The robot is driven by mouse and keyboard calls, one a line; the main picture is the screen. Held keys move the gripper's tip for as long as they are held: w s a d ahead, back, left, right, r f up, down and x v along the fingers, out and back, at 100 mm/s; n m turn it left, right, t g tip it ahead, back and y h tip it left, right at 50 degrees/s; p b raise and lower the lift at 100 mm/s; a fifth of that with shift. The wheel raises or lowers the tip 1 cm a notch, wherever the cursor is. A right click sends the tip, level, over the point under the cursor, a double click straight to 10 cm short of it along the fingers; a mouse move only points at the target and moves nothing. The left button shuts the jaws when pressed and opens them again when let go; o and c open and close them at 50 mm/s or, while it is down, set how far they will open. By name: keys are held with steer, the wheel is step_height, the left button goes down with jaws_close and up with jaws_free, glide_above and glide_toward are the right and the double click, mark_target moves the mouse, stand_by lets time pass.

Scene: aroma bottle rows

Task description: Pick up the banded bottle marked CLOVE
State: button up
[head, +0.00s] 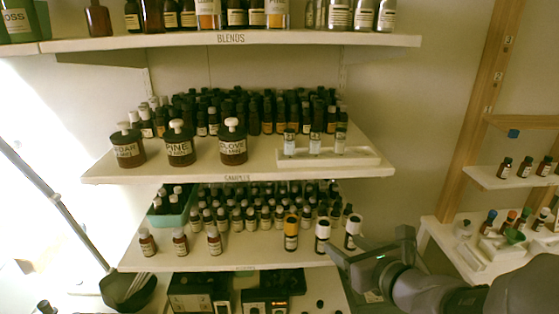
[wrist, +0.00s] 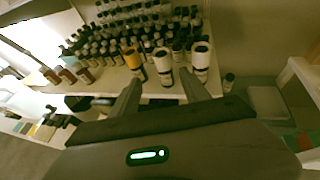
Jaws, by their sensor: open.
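A large dark jar (head: 233,150) with a white stopper and a label reading CLOVE stands on the samples shelf, right of two similar jars marked PINE (head: 180,150) and, apparently, CEDAR (head: 128,152). On the shelf below stand an orange-capped bottle (head: 291,238) and two white-capped bottles, a middle one (head: 322,240) and a right one (head: 352,236). Their labels are too small to read. My gripper (head: 345,250) is open and empty at that shelf's front right. In the wrist view, the middle bottle (wrist: 162,66) shows beyond the gap between my fingers (wrist: 160,88).
Rows of small bottles (head: 245,215) fill the lower shelf's back. Three small brown bottles (head: 180,242) stand at its front left. The samples shelf (head: 220,175) overhangs from above. Dark boxes (head: 265,297) lie below. A wooden rack (head: 480,110) stands at right.

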mark_target(324, 232)
steer(key=b+x, duration=0.2)
steer(key=x, duration=0.7)
steer(key=shift+b, duration=0.3)
steer(key=x, duration=0.2)
steer(key=b+x, duration=0.1)
steer(key=x, duration=0.3)
steer(key=shift+w+d+b, duration=0.25)
steer(key=shift+b, duration=0.1)
steer(key=shift+r, duration=0.15)
jaws_close()
